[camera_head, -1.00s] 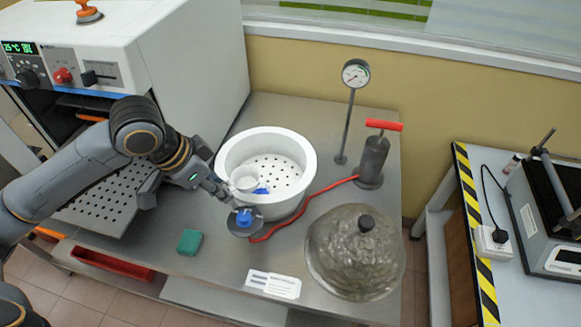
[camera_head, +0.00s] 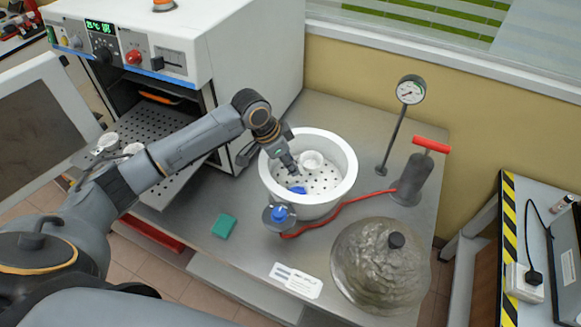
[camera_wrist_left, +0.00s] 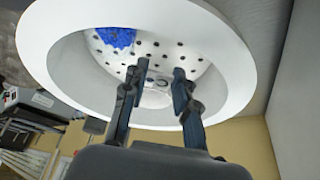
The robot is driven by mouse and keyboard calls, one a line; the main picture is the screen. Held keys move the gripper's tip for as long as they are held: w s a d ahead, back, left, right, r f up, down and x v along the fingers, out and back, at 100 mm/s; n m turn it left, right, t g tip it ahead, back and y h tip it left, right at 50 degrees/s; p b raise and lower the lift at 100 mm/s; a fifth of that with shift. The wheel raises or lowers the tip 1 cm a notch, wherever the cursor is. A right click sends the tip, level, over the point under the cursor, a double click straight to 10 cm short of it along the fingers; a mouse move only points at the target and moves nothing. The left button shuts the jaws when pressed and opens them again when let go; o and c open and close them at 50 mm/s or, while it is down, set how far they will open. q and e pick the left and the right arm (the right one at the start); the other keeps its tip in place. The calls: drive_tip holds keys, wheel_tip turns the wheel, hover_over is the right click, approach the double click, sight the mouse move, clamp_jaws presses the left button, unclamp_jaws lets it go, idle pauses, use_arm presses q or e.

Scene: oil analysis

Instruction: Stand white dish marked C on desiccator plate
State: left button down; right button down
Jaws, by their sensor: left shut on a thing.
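The white dish (camera_head: 312,160) is inside the white desiccator bowl (camera_head: 344,190), at or just above the perforated desiccator plate (camera_head: 325,183). I cannot tell whether it touches the plate, and no letter is legible on it. My left gripper (camera_head: 296,173) reaches into the bowl from the left and is shut on the dish. In the left wrist view, the dish (camera_wrist_left: 155,98) shows pale between the two fingers (camera_wrist_left: 153,92), partly hidden by them. My right gripper is not in view.
Blue material (camera_head: 298,190) shows inside the bowl. The domed lid (camera_head: 378,262), hand pump (camera_head: 413,178) and gauge (camera_head: 410,90) stand to the right. The open oven (camera_head: 190,60) is left, with white dishes (camera_head: 107,143) on its shelf.

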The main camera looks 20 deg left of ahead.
use_arm(q)
drive_tip(key=shift+w+f, duration=0.35)
drive_tip(key=shift+f, duration=0.2)
wheel_tip(320, 180, down, 2)
drive_tip(key=shift+f+p, duration=0.1)
drive_tip(key=shift+p, duration=0.7)
drive_tip(key=shift+f, duration=0.25)
drive_tip(key=shift+f, duration=0.2)
drive_tip(key=c, duration=1.3)
unclamp_jaws()
